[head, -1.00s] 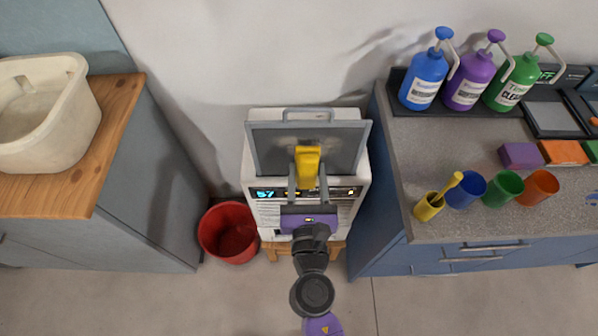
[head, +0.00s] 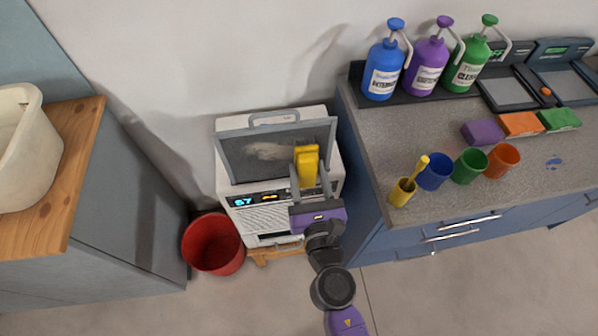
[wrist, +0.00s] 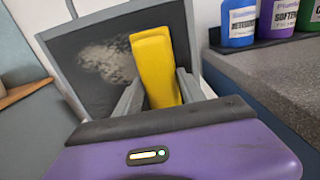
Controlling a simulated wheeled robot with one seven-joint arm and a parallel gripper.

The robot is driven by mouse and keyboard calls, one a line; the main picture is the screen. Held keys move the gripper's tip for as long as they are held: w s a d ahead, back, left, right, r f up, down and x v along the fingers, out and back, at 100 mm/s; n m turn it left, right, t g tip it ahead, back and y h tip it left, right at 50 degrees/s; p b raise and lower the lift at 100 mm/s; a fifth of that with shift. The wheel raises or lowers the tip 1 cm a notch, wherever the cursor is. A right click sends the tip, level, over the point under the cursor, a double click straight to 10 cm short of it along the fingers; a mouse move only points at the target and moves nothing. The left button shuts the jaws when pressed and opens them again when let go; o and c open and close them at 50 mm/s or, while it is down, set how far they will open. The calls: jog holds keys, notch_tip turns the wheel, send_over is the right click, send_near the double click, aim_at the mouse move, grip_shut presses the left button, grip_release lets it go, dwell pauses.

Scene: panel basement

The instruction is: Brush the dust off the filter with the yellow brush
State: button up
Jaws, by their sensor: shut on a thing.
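My gripper (head: 318,190) is shut on the yellow brush (head: 307,165), which stands up between the fingers. In the wrist view the brush (wrist: 155,68) is upright in front of the filter. The filter (head: 240,162) is a dark panel in a grey frame, propped at a slant on top of a white machine (head: 263,218). A pale dust patch (head: 272,151) lies on the filter, left of the brush; it also shows in the wrist view (wrist: 108,62). The brush overlaps the filter's right part; whether its far side touches is hidden.
A red bucket (head: 213,245) stands left of the machine. The grey counter (head: 400,135) at right holds a yellow cup (head: 402,192) with a yellow tool, other cups, sponges and pump bottles. A wooden-topped cabinet (head: 70,180) with a pale basin is at left.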

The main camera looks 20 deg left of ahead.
jog(key=shift+w+d, duration=0.45)
jog(key=shift+d, duration=0.4)
jog(key=shift+a+r+p, duration=0.1)
jog(key=shift+r+p, duration=0.9)
jog(key=shift+p, duration=0.05)
jog(key=shift+s+a, duration=0.5)
jog(key=shift+a, duration=0.3)
jog(key=shift+s+a, duration=0.5)
jog(key=shift+a, duration=0.3)
jog(key=shift+a, duration=0.1)
